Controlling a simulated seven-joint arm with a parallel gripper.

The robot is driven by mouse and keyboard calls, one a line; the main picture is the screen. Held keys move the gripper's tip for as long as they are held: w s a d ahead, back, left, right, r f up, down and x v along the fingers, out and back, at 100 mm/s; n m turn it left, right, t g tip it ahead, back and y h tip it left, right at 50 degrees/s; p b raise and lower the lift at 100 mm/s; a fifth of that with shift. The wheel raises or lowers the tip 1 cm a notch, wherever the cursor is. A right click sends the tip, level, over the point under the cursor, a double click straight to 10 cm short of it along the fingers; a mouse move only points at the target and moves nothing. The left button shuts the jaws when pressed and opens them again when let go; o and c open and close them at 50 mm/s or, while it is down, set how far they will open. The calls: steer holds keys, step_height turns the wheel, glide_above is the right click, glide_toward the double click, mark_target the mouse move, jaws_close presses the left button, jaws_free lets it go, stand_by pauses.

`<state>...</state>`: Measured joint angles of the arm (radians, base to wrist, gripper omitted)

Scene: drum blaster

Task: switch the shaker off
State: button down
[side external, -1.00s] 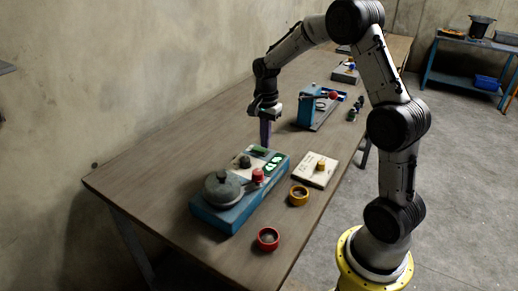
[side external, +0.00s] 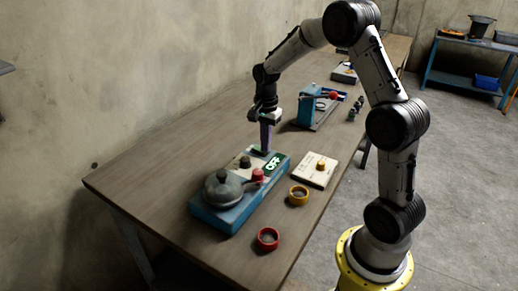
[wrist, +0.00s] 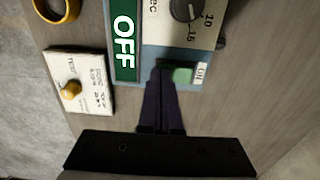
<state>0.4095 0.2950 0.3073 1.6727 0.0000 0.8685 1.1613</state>
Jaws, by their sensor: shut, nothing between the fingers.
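The shaker (side external: 222,217) is a blue box with a grey domed pot (side external: 222,188) on its near left end and a red knob (side external: 258,175) beside the pot. Its green display (side external: 273,162) reads OFF, also legible in the wrist view (wrist: 124,38). A dark dial (wrist: 185,9) sits on a pale panel. A green switch (wrist: 181,75) with an ON label (wrist: 201,73) is at the box's end. My gripper (side external: 265,151) is shut and empty, pointing down, its fingertips (wrist: 165,73) right at the switch's left part. Contact is hard to tell.
A white plate with a yellow knob (side external: 320,162) lies right of the shaker. A yellow ring (side external: 299,196) and a red ring (side external: 268,239) lie nearer. A blue device with a red ball (side external: 333,96) stands farther back. The table left of the shaker is clear.

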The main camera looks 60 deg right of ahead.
steer(key=shift+r, duration=3)
steer(key=shift+w+a+r, duration=0.1)
steer(key=shift+a, duration=0.1)
steer(key=s+a+r+n+t, duration=0.45)
steer(key=s+a+r, duration=0.45)
steer(key=a+r, duration=0.35)
steer(key=s+a+f+n, duration=0.2)
steer(key=s+n, duration=0.4)
steer(key=s+a+f+n+t, duration=0.1)
steer(key=s+a+f+n, duration=0.1)
steer(key=s+n, duration=0.5)
steer(key=shift+s, duration=0.25)
